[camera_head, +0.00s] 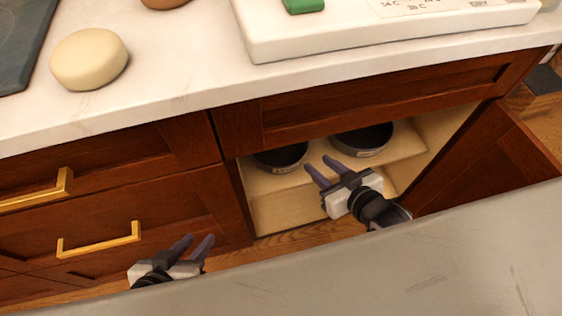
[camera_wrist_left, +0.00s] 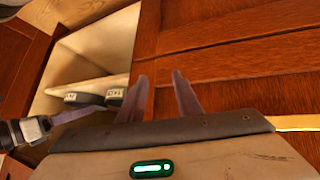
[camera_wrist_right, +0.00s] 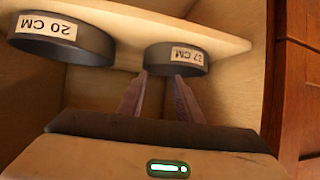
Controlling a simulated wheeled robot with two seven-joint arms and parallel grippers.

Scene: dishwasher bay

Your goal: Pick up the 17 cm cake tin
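The 17 cm cake tin (camera_head: 270,160) is dark and round with a pale label, on the cupboard shelf, left of a larger tin in the head view. In the right wrist view the tin (camera_wrist_right: 158,59) is upside down, its label partly hard to read. My right gripper (camera_head: 319,164) is open and empty in front of the shelf. In the right wrist view its fingertips (camera_wrist_right: 161,77) overlap the tin's lower edge; I cannot tell whether they touch. My left gripper (camera_head: 198,239) is open and empty before the drawer fronts.
The 20 cm tin (camera_head: 362,142) stands to the right on the same shelf (camera_head: 408,143). The open cupboard door (camera_head: 490,165) bounds the right side. The countertop (camera_head: 180,65) overhangs above. Brass handles (camera_head: 98,243) stick out on the left. A grey surface (camera_head: 400,270) fills the foreground.

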